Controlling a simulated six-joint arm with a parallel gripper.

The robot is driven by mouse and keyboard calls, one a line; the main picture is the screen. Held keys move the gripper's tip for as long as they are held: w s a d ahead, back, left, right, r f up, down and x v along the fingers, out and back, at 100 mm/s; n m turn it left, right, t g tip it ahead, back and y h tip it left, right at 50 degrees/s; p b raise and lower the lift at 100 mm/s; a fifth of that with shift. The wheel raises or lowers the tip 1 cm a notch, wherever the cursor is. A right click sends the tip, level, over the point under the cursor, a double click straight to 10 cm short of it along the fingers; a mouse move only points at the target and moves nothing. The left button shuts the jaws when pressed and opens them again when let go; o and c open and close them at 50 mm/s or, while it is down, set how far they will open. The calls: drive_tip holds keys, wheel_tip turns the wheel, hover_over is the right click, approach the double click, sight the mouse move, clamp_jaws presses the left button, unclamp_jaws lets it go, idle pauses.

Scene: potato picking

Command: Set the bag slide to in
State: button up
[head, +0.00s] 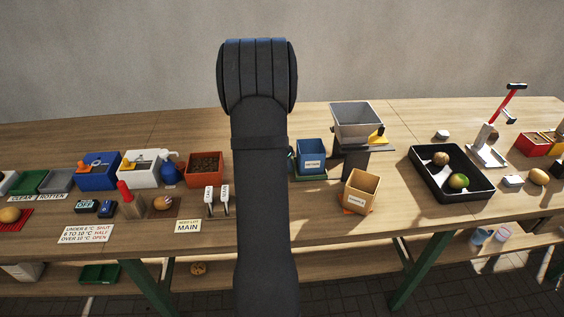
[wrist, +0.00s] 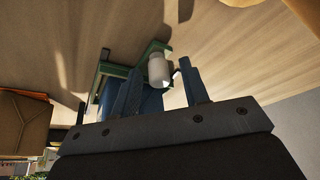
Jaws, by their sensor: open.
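In the wrist view a pale, rounded knob (wrist: 158,68) stands on a green frame (wrist: 118,70), beside a blue container. I take these to be the bag slide, but no label on them is readable in that view. My gripper (wrist: 160,88) is open, with its two fingers on either side of the knob's near end; I cannot tell whether they touch it. In the head view a blue bin (head: 311,150) with a white label stands on a green base (head: 312,178). My arm hides the gripper, the knob and the area left of this bin.
A grey hopper (head: 357,120) with a yellow handle (head: 377,135) stands right of the blue bin. A tan box (head: 361,190) sits in front of it. Two labelled levers (head: 217,200) stand left of my arm.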

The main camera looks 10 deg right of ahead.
clamp_jaws()
drive_tip(key=d, duration=1.3)
drive_tip(key=shift+d, duration=0.1)
unclamp_jaws()
drive_tip(key=v, duration=1.7)
drive_tip(key=shift+r, duration=0.25)
